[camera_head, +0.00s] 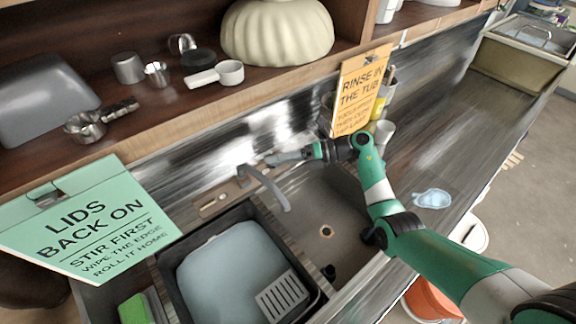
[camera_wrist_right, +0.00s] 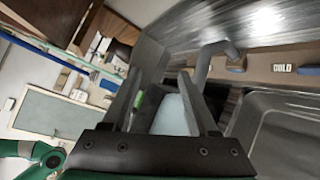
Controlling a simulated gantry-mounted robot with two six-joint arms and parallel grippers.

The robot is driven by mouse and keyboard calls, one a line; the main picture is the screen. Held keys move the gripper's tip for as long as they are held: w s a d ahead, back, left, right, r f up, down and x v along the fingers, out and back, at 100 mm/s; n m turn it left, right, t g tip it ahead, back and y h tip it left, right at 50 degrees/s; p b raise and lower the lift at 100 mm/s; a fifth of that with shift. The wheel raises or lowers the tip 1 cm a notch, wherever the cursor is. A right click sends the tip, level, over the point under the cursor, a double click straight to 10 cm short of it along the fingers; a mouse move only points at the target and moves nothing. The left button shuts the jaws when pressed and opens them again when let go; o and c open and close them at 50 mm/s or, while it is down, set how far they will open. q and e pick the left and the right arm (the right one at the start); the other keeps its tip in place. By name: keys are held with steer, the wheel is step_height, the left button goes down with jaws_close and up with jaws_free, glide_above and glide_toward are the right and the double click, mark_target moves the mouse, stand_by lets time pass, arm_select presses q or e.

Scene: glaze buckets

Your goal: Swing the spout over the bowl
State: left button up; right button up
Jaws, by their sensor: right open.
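The grey spout (camera_head: 265,186) rises from the tap base behind the sink and bends forward. Its end hangs near the divider between the dark tub and the bare steel bowl (camera_head: 318,213). My right gripper (camera_head: 270,160) is open and empty, just behind and to the right of the spout's upper part. In the right wrist view, the spout (camera_wrist_right: 203,68) shows just beyond the right-hand finger of my right gripper (camera_wrist_right: 168,85). It is not between the fingers, and I cannot tell whether they touch. My left gripper is not in view.
A dark tub (camera_head: 168,268) with pale blue contents and a slotted grey piece (camera_head: 282,296) fills the sink's left side. A green sign (camera_head: 92,222) stands at left, an orange sign (camera_head: 357,90) behind my right arm. A shelf (camera_head: 180,112) runs above.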

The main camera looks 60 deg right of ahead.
steer(key=s+a+r+p, duration=0.2)
steer(key=s+a+r, duration=0.2)
steer(key=s, duration=0.3)
steer(key=shift+a, duration=0.85)
